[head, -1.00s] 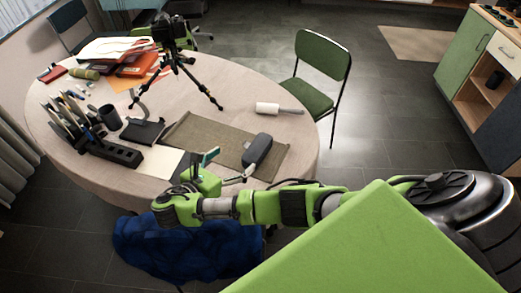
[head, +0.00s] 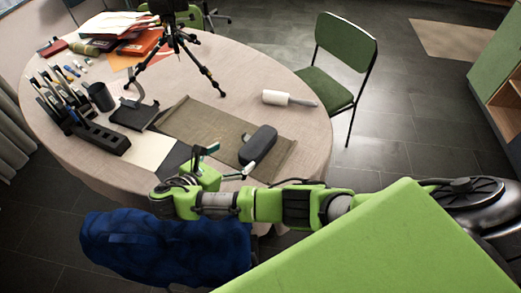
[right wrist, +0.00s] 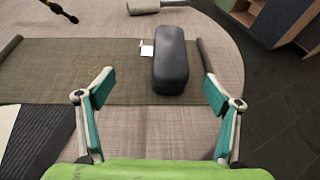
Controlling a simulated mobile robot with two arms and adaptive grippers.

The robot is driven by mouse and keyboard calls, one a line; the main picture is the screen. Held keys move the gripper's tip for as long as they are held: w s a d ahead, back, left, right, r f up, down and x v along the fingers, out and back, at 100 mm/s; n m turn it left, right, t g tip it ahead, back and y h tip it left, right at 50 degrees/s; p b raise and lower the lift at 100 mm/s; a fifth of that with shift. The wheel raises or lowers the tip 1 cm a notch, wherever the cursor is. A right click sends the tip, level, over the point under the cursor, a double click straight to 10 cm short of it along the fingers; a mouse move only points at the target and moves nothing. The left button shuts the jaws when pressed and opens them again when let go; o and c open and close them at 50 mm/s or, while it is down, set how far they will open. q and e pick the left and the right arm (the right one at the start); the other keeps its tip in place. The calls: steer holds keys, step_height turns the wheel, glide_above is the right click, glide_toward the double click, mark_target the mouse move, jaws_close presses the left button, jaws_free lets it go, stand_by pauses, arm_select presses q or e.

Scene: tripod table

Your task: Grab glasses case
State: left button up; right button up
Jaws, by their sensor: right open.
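The glasses case (head: 259,146) is a dark grey, rounded oblong case. It lies on the right part of a brown mat on the table in the head view. In the right wrist view the glasses case (right wrist: 171,62) lies lengthwise ahead of the fingers, between their lines but beyond the tips. A small white tag shows at its left side. My right gripper (head: 228,163) is at the near table edge, just short of the case. In the right wrist view my right gripper (right wrist: 159,82) is open and empty, its teal pads wide apart. My left gripper is not in view.
The brown mat (head: 200,122) lies under the case. A lint roller (head: 277,98) lies beyond it. A black tripod (head: 180,50) stands at the back of the table. A black pen organizer (head: 100,137) stands left. A green chair (head: 345,45) stands behind right.

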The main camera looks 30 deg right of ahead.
mark_target(251, 144)
steer(key=x, duration=0.6)
steer(key=shift+w+d+f, duration=0.1)
steer(key=shift+w+d, duration=0.05)
steer(key=shift+d, duration=0.25)
steer(key=shift+w+d+p, duration=0.25)
steer(key=shift+d+p, duration=0.05)
steer(key=shift+d, duration=0.25)
steer(key=x, duration=0.4)
steer(key=shift+d, duration=0.25)
steer(key=shift+c, duration=0.3)
steer(key=c, duration=2.1)
steer(key=shift+c, duration=0.2)
